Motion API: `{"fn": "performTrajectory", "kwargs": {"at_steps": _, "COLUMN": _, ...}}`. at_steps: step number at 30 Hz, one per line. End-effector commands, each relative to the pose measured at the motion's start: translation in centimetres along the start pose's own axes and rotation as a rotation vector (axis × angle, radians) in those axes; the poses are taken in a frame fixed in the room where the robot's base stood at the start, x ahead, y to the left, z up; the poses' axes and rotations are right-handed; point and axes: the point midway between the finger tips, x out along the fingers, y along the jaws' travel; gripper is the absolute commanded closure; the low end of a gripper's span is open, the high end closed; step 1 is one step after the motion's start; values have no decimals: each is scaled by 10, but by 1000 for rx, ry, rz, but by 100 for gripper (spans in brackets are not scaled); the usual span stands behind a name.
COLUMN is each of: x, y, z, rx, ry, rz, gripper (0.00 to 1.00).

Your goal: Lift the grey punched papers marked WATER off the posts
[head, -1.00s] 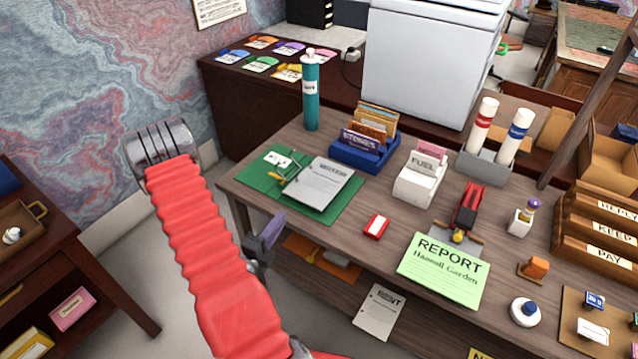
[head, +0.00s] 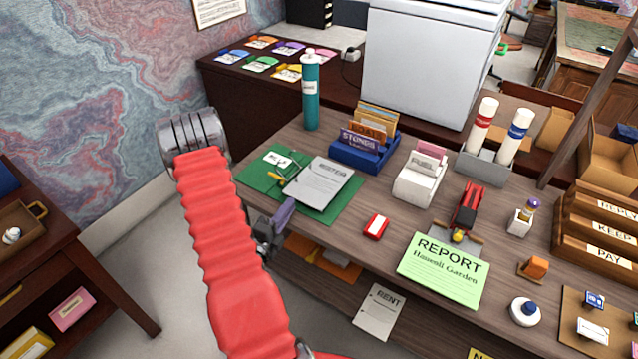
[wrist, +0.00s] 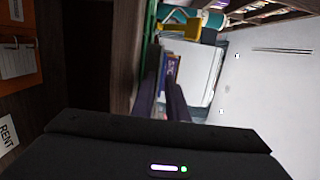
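The grey punched papers (head: 322,184) lie on the green folder (head: 348,211) at the desk's left end in the head view. Their heading is too small to read. Posts under the papers cannot be made out.
A blue card box (head: 365,153) and a teal cylinder (head: 311,95) stand behind the folder. A red-and-white block (head: 376,226) sits to its right. Bare desk lies between folder and block.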

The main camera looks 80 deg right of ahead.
Motion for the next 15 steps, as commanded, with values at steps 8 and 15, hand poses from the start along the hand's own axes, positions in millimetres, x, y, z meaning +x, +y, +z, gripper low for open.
{"fn": "performTrajectory", "kwargs": {"at_steps": 8, "x": 35, "y": 2, "z": -1, "rx": 2, "ry": 4, "rz": -1, "gripper": 87}}
{"fn": "performTrajectory", "kwargs": {"at_steps": 15, "x": 44, "y": 2, "z": 0, "rx": 0, "ry": 1, "rz": 1, "gripper": 87}}
